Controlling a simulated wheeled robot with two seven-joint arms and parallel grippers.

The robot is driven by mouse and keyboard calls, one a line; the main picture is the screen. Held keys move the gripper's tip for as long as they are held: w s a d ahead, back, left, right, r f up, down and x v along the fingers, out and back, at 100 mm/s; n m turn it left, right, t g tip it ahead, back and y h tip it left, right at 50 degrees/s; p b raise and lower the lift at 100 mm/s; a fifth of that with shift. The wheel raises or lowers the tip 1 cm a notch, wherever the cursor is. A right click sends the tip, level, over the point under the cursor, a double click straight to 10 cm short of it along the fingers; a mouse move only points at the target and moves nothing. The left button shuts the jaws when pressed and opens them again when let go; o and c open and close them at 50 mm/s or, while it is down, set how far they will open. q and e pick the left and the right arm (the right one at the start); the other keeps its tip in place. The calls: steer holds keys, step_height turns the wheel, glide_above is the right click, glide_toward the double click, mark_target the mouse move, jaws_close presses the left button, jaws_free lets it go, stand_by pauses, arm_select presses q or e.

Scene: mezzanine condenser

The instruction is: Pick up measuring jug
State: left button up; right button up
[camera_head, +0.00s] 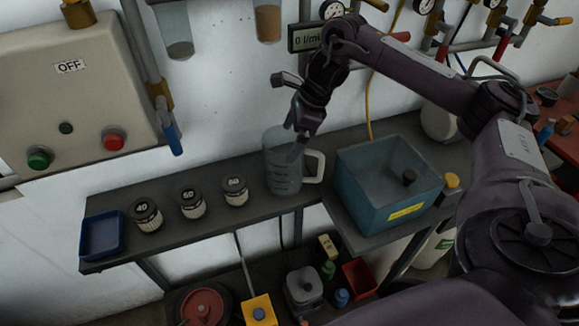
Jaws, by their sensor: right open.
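The measuring jug (280,178), clear with a pale handle at its right side, stands upright on the dark shelf (160,247). My right gripper (295,142) is open and points down at the jug's upper right rim, above the handle. It overlaps the rim in the picture; I cannot tell whether it touches the jug. My left gripper is not in view.
A teal tank (375,206) stands close on the right. A yellow cable (370,100) hangs behind.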

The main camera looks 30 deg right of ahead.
mark_target(287, 144)
steer(key=p+x, duration=0.1)
steer(key=x, duration=0.2)
steer(key=shift+w+f, duration=0.15)
steer(key=shift+f, duration=0.1)
steer(key=shift+d, duration=0.1)
steer(key=c, duration=1.1)
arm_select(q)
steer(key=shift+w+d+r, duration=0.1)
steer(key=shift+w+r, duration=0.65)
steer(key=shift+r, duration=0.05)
